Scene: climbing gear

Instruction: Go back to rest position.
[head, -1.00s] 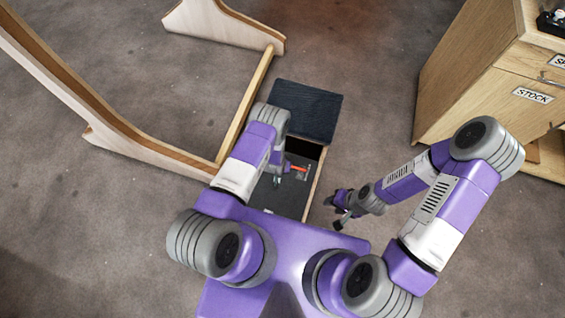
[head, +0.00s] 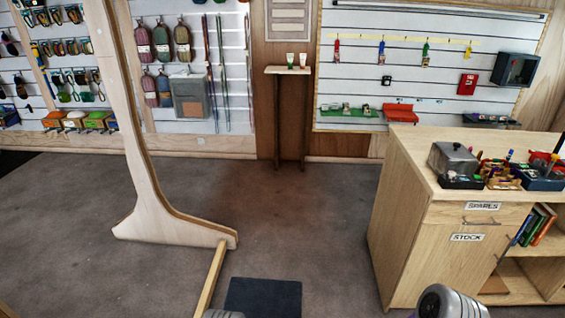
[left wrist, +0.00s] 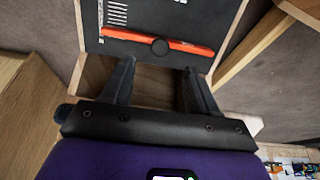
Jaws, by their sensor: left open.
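My left gripper (left wrist: 160,72) is open in the left wrist view, its two dark fingers apart with nothing between them. A round dark knob sits at the tool's middle. In the head view, only the dark lid (head: 262,297) of the box shows at the bottom edge.
A wooden frame (head: 150,210) with a floor rail stands at the left. A wooden cabinet (head: 415,230) with labelled drawers stands at the right, gear on top. A narrow stand (head: 290,71) and gear walls are at the back. The carpeted floor between is clear.

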